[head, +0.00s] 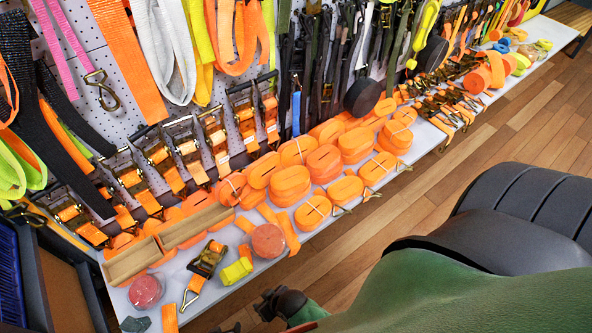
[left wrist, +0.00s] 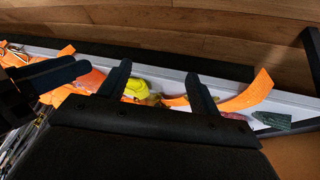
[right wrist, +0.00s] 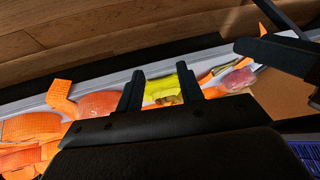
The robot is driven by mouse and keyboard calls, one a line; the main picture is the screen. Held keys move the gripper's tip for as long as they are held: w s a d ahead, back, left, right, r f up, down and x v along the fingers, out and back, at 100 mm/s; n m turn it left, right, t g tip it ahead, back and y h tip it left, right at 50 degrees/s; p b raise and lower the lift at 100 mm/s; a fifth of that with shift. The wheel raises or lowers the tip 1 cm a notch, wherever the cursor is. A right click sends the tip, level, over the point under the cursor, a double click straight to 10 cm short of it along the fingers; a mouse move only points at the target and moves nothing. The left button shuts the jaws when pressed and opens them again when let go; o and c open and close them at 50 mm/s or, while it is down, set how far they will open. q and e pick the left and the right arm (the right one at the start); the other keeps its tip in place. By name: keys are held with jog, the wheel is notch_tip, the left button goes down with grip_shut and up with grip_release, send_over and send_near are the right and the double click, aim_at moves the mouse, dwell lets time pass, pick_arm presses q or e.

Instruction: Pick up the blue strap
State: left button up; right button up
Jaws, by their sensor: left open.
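A narrow blue strap piece (head: 296,112) hangs among dark straps on the pegboard wall, in the middle of the head view. Blue rolls (head: 514,35) lie at the far right end of the shelf; I cannot tell which blue item is the strap meant. My right gripper (right wrist: 160,88) is open and empty; a yellow bundle (right wrist: 160,88) shows beyond its fingers. In the head view my right gripper is dark, near the bottom edge, in front of the shelf. My left gripper (left wrist: 160,82) is open and empty. Both grippers are far from the blue items.
A white shelf (head: 285,262) carries many orange rolls (head: 290,185), ratchet buckles (head: 208,258) and a wooden tray (head: 130,262). Straps hang densely above it. Wooden floor (head: 420,180) in front is clear. A blue crate (head: 10,275) stands at left.

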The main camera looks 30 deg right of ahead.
jog(key=w+r+t+b, duration=0.1)
jog(key=w+r+b, duration=0.15)
jog(key=w, duration=0.35)
jog(key=n+t+h, duration=0.2)
jog(key=t+h, duration=0.2)
jog(key=t, duration=0.2)
send_near(297, 114)
jog(key=f, duration=0.1)
jog(key=shift+w+d+f+m+t+y+p, duration=0.1)
jog(key=shift+w+f+m+y, duration=0.3)
jog(key=shift+w, duration=0.9)
jog(key=shift+w+f+m+t+y+p, duration=0.1)
jog(key=shift+w+f+m, duration=0.35)
jog(key=shift+w+m, duration=0.6)
jog(key=shift+w+d+f+m+t+y+p, duration=0.15)
jog(key=shift+w+f+m, duration=0.25)
jog(key=shift+w, duration=1.1)
pick_arm(q)
jog(key=r, duration=0.1)
jog(key=d+r, duration=0.1)
jog(key=r, duration=0.1)
jog(key=shift+w+d+r+h, duration=0.2)
jog(key=shift+d+r+h, duration=0.1)
pick_arm(e)
jog(key=shift+w+a+f, duration=0.1)
jog(key=shift+w, duration=0.05)
